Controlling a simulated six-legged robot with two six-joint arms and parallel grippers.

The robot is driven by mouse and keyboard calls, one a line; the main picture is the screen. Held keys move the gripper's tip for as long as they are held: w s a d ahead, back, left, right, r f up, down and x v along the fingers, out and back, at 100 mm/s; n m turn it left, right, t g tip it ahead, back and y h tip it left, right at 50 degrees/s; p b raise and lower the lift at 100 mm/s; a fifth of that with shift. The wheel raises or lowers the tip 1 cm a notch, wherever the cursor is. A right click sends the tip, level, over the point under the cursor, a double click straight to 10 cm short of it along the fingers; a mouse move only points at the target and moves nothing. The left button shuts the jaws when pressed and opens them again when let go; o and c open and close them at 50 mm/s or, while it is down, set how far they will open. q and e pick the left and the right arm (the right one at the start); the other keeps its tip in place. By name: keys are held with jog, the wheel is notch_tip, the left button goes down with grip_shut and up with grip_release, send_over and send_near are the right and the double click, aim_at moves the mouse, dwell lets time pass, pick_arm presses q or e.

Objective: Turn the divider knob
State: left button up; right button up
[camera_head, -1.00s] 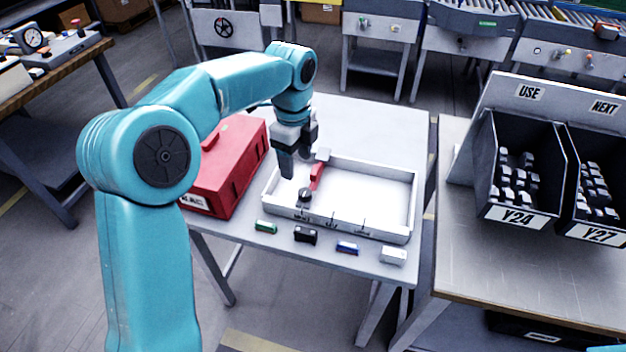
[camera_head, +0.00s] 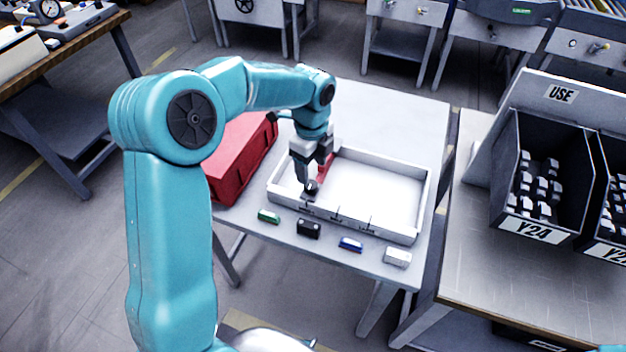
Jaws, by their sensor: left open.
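The divider knob (camera_head: 311,187) is a small dark round knob at the left front inside the white tray (camera_head: 420,200). A red divider piece (camera_head: 326,168) stands behind it, partly hidden by the gripper. My left gripper (camera_head: 309,180) reaches down into the tray with its fingertips at the knob. Its jaws are open; I cannot tell whether a finger touches the knob. My right gripper is not in view.
A red toolbox (camera_head: 240,160) stands close left of the tray. A green (camera_head: 268,216), a black (camera_head: 308,228), a blue (camera_head: 350,244) and a white block (camera_head: 397,257) lie along the front edge. Bin Y24 (camera_head: 545,190) is on the right table.

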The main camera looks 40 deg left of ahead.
aim_at(311, 184)
pick_arm(q)
notch_tip(311, 184, down, 6)
jog(key=shift+s+f, duration=0.1)
jog(key=shift+f, duration=0.15)
jog(key=shift+s, duration=0.1)
jog(key=shift+a, duration=0.1)
jog(key=c, duration=1.1)
